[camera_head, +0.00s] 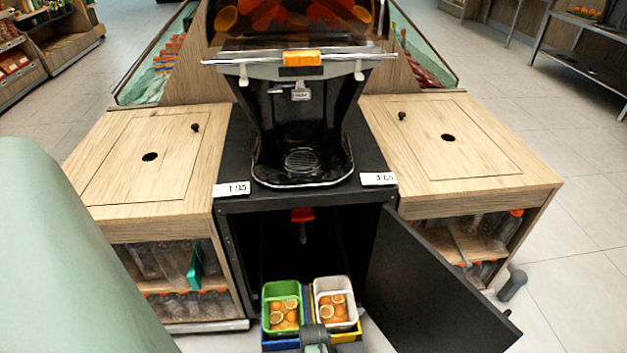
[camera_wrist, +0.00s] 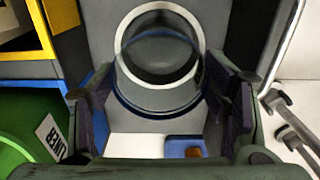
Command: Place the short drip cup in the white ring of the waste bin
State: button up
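In the wrist view a white ring (camera_wrist: 122,30) lies on a dark grey surface. A short grey cup-like piece (camera_wrist: 160,98), which looks like the drip cup, overlaps the ring's near side. I cannot tell whether it is seated in the ring or above it. My gripper (camera_wrist: 160,78) has its two dark fingers spread, one on each side of the cup, with a narrow gap showing at each side. In the head view my gripper (camera_head: 315,338) is at the bottom middle, by the bins; its fingertips, the ring and the cup cannot be made out there.
A green bin (camera_head: 265,300) and a white bin (camera_head: 318,296) with orange halves stand before the open black cabinet. The black door (camera_head: 430,285) swings out to the right. The juicer (camera_head: 300,110) stands above. Blue and yellow edges (camera_wrist: 43,30) lie left in the wrist view.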

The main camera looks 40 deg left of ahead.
jog(key=shift+o, duration=0.3)
notch_tip(320, 180, up, 12)
jog(key=shift+r+p, duration=0.15)
jog(key=shift+p, duration=0.25)
